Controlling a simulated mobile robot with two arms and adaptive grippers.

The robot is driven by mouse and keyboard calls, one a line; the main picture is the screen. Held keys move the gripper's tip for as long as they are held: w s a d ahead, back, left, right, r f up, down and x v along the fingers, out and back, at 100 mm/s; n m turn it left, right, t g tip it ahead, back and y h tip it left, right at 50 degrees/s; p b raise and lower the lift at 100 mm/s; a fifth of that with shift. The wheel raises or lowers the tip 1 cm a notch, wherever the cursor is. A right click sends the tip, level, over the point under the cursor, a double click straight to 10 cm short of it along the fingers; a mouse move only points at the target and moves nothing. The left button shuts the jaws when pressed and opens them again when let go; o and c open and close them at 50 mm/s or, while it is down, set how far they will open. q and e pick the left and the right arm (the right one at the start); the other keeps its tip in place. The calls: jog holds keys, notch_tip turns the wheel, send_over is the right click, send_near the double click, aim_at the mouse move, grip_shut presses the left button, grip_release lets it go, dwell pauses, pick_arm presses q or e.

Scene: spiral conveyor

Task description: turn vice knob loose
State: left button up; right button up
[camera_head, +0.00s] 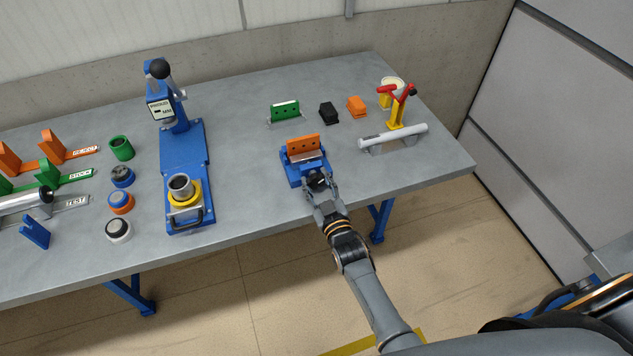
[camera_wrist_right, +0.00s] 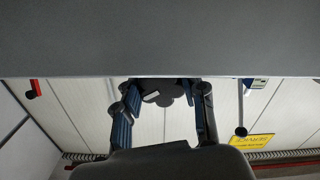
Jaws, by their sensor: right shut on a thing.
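A blue vice (camera_head: 292,168) stands near the front edge of the grey table, with an orange block (camera_head: 303,146) with holes in its jaws. Its dark knob (camera_head: 317,182) faces the front edge and is partly hidden by my fingers. My right gripper (camera_head: 321,188) reaches in from the front and is shut on the knob. In the right wrist view, the two fingers of my right gripper (camera_wrist_right: 165,103) stand on either side of a dark round shape, which looks like the knob (camera_wrist_right: 160,89). My left gripper is not in view.
On the table (camera_head: 240,190), a blue press (camera_head: 184,150) stands left of the vice. A green block (camera_head: 285,112), a black block (camera_head: 328,113) and an orange block (camera_head: 357,106) lie behind it. A grey cylinder on a stand (camera_head: 393,138) is to the right.

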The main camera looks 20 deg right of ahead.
jog(key=n+b, duration=0.1)
jog(key=n, duration=0.4)
jog(key=shift+n, duration=0.3)
jog(key=n+b, duration=0.2)
jog(key=n, duration=0.3)
jog(key=shift+d+n, duration=0.1)
jog(key=shift+n, duration=0.3)
jog(key=shift+r, duration=0.1)
jog(key=o, duration=1.2)
